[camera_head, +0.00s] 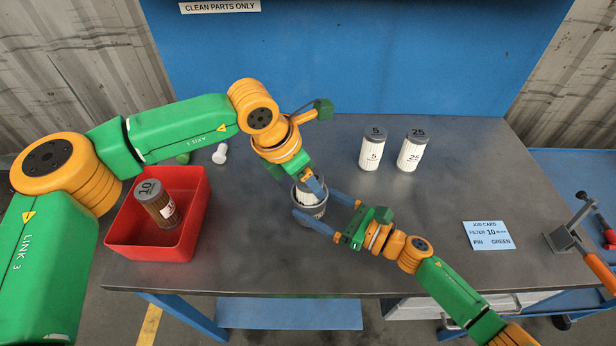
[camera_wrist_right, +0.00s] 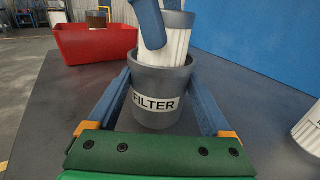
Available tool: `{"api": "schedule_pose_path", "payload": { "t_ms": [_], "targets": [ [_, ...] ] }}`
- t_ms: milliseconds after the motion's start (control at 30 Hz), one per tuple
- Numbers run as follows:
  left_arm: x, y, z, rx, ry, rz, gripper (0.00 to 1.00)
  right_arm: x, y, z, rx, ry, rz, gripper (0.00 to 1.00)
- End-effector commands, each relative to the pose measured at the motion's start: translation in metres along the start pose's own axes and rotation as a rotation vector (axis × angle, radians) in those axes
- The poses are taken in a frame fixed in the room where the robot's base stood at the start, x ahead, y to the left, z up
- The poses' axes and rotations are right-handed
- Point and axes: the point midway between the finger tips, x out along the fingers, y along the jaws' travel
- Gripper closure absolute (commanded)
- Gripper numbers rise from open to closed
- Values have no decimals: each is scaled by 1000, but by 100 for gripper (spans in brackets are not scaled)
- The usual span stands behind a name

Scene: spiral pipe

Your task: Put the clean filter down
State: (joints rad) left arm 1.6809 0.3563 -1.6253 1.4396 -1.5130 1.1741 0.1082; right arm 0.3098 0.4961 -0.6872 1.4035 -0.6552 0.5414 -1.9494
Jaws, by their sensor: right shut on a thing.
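The clean filter (camera_head: 306,197), white and pleated, stands partly inside a grey cup marked FILTER (camera_wrist_right: 158,100), slightly tilted. The cup also shows in the head view (camera_head: 316,211). My right gripper (camera_head: 314,208) is shut around the cup, one blue finger on each side. My left gripper (camera_head: 310,186) reaches down from above at the filter's top. In the right wrist view one of its blue fingers lies across the front of the filter (camera_wrist_right: 176,45). Its other finger is mostly hidden, so its grip is unclear.
A brown filter marked 10 (camera_head: 156,204) leans in a red bin (camera_head: 190,235). White filters marked 5 (camera_head: 372,152) and 25 (camera_head: 411,153) stand at the back. A job card (camera_head: 488,235) and a lever fixture (camera_head: 568,240) are at right. The table's front middle is clear.

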Motion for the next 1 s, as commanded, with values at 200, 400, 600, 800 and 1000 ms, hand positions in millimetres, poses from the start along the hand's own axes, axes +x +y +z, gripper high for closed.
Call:
{"api": "schedule_pose_path", "payload": {
  "t_ms": [200, 400, 600, 800, 1000],
  "targets": [
    [1, 0, 0, -1, 0, 0, 100, 0, 0, 0, 1, 1, 0, 90],
    [6, 0, -2, -1, -1, 0, 100, 0, 0, -1, 1, 1, 0, 90],
    [8, 0, -3, -1, -1, 1, 5, 0, 0, -1, 1, 1, 0, 90],
    [7, 0, -3, -1, 0, 1, 5, 0, 0, -1, 1, 1, 0, 90],
    [-14, 1, 2, -2, -4, 3, 5, 0, 0, -1, 0, 1, 0, 90]
  ]
}}
